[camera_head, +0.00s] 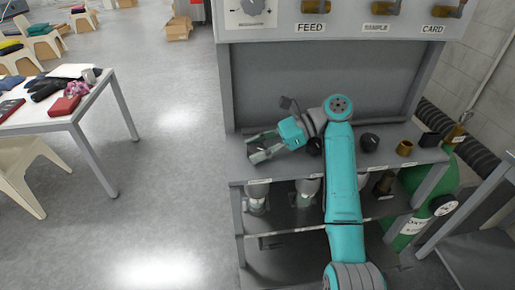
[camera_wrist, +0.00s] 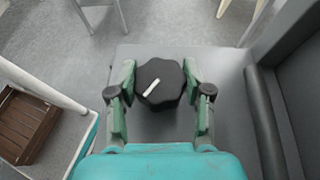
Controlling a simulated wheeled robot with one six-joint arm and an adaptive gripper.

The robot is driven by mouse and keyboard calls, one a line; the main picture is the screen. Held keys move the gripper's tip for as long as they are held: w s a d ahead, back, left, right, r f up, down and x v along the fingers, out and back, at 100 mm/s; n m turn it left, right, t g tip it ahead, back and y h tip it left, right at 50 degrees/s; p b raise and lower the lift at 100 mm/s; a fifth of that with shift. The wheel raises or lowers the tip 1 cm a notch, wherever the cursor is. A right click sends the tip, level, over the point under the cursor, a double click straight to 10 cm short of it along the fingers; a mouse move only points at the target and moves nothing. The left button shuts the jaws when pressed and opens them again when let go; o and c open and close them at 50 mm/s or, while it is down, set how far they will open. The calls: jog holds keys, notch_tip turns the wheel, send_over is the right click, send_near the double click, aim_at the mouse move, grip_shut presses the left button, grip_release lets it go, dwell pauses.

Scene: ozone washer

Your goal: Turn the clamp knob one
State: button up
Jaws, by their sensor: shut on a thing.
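The clamp knob (camera_wrist: 160,84) is black with a lobed rim and a slanting white mark on top. In the wrist view it sits between the two green fingers of my gripper (camera_wrist: 159,72), which are shut on its left and right sides. In the head view my gripper (camera_head: 257,147) is low over the left end of the grey bench shelf. I cannot make out the held knob clearly there.
A back panel rises behind. A green cylinder (camera_head: 435,185) stands at right. Open floor lies left.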

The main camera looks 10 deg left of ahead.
aim_at(257, 148)
jog(key=o, duration=1.2)
notch_tip(257, 148, up, 10)
jog(key=shift+f, duration=0.1)
